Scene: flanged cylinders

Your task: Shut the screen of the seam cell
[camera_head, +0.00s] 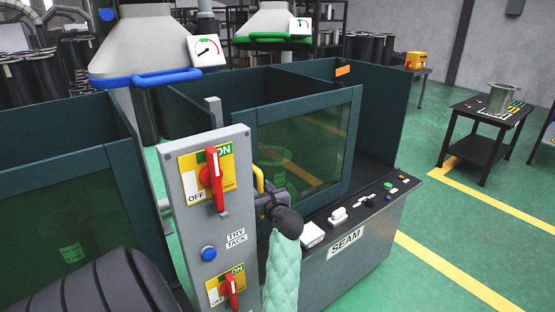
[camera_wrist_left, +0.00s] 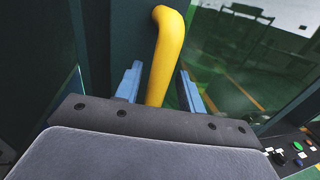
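The seam cell is a dark green booth on a grey bench marked SEAM (camera_head: 346,243). Its screen (camera_head: 310,140) has a tinted window and stands at the front of the booth, in front of the right wall. A yellow handle (camera_head: 259,178) is at the screen's left edge, partly hidden by the switch post. My left gripper (camera_head: 262,200) is at this handle. In the left wrist view, the handle (camera_wrist_left: 165,50) passes between the two blue fingers (camera_wrist_left: 160,88), with a gap beside it, so the gripper looks open around it. My right gripper is not in view.
A grey post (camera_head: 205,170) with red ON/OFF switches, labelled TRY TACK, stands close left of my left gripper. A white block (camera_head: 312,235) and buttons lie along the bench front. Another green booth (camera_head: 60,150) is at left. The floor at right is clear up to a black table (camera_head: 470,150).

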